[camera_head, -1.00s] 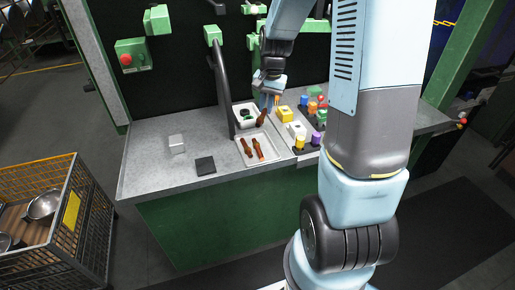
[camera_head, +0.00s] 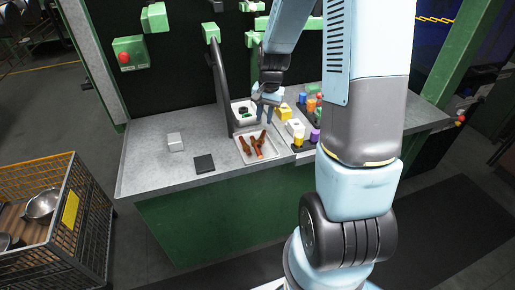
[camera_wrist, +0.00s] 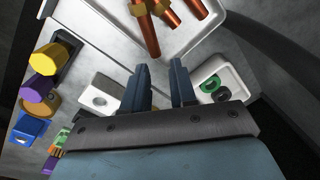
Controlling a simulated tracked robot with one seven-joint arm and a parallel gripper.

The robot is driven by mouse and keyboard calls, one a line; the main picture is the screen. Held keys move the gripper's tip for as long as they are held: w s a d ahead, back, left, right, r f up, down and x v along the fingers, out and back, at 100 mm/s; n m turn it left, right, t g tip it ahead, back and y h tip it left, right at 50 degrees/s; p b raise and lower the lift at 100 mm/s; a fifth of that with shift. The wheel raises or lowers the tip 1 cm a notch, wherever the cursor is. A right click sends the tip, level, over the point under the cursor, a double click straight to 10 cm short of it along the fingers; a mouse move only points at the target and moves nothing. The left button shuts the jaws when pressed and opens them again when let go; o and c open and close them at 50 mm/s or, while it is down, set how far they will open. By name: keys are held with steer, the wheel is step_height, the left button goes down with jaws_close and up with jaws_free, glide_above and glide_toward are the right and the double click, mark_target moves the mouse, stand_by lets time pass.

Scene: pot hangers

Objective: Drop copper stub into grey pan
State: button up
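A shallow pale-grey pan with a light rim (camera_head: 241,154) sits on the bench, just in front of my gripper. Several copper stubs (camera_head: 257,147) lie in it close together. In the wrist view the pan (camera_wrist: 112,9) is at the top, with copper stubs (camera_wrist: 146,32) inside; parts are cut off by the picture edge. My gripper (camera_head: 265,120) is behind and above the pan in the head view. Its two fingers (camera_wrist: 159,62) are apart with nothing between them.
A white tray with green and dark rings (camera_wrist: 221,80) is beside the pan. Coloured parts (camera_head: 301,139) stand to the right. A dark post (camera_head: 222,90) rises at the left.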

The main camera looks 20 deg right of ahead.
steer(key=o, duration=0.3)
steer(key=r, duration=0.9)
steer(key=d+r, duration=0.1)
steer(key=r, duration=0.3)
steer(key=shift+s+d+r, duration=0.1)
steer(key=shift+s+r, duration=0.25)
steer(key=s+a+r+n+t, duration=0.1)
steer(key=s+r+n, duration=0.1)
steer(key=s+r, duration=0.2)
steer(key=s+a+r+n+t, duration=0.1)
steer(key=s+r, duration=0.3)
steer(key=s, duration=0.7)
steer(key=s+a+r+n+t+h, duration=0.1)
steer(key=s+a+r+n+t, duration=0.1)
steer(key=s, duration=0.6)
step_height(320, 180, up, 2)
steer(key=shift+r+n+t, duration=0.1)
steer(key=shift+n+t, duration=0.4)
steer(key=shift+n, duration=0.5)
